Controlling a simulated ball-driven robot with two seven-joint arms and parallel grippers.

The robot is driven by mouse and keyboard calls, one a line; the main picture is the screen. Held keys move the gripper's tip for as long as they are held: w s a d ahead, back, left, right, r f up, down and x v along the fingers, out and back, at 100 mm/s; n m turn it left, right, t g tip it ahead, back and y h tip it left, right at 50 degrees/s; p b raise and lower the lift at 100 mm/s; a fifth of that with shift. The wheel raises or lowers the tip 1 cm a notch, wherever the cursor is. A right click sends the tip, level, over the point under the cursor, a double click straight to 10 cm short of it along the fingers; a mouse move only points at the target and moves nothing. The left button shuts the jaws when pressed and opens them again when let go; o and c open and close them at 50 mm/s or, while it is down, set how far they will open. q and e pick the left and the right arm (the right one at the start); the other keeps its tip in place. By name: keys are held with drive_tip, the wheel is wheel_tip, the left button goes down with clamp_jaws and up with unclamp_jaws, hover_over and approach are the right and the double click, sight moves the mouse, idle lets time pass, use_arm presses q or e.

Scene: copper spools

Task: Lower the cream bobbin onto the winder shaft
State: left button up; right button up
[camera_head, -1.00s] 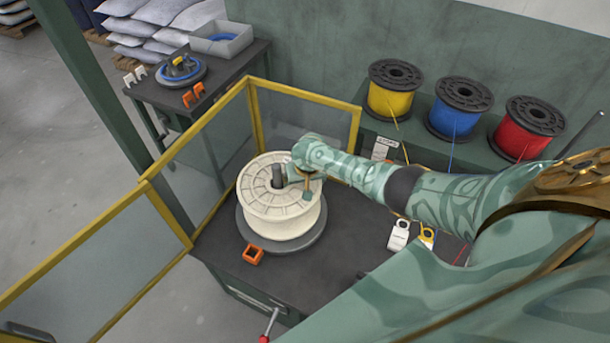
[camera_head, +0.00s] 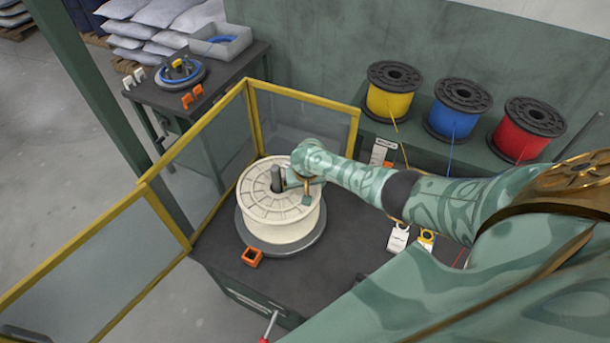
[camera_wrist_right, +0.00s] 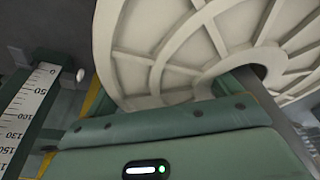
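The cream bobbin (camera_head: 262,208) stands upright around the dark winder shaft (camera_head: 276,178), whose top sticks up through the centre hole. A grey round plate (camera_head: 308,240) lies below it; I cannot tell whether the bobbin's bottom touches it. My right gripper (camera_head: 293,182) is at the bobbin's top face, right of the shaft, and appears shut on the bobbin near its hub. Its fingertips are hidden. The right wrist view shows the ribbed cream face (camera_wrist_right: 160,45) close up, with the gripper body against its centre hole. My left gripper is not in view.
An orange block (camera_head: 252,257) lies on the dark bench in front of the plate. Yellow-framed clear panels (camera_head: 305,92) stand behind and left. Yellow (camera_head: 392,90), blue (camera_head: 459,108) and red (camera_head: 526,129) spools stand at the back right. White and yellow tags (camera_head: 399,237) lie right.

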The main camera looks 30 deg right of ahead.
drive_tip(key=shift+a+r+p, duration=0.3)
drive_tip(key=shift+a, duration=0.3)
drive_tip(key=p+v, duration=0.3)
drive_tip(key=shift+w+d+r, duration=0.1)
drive_tip(key=shift+w+r, duration=0.05)
drive_tip(key=shift+r, duration=0.25)
drive_tip(key=s+d+p+v, duration=0.1)
drive_tip(key=p+v, duration=0.4)
drive_tip(key=v, duration=0.7)
drive_tip(key=shift+w+f, duration=0.1)
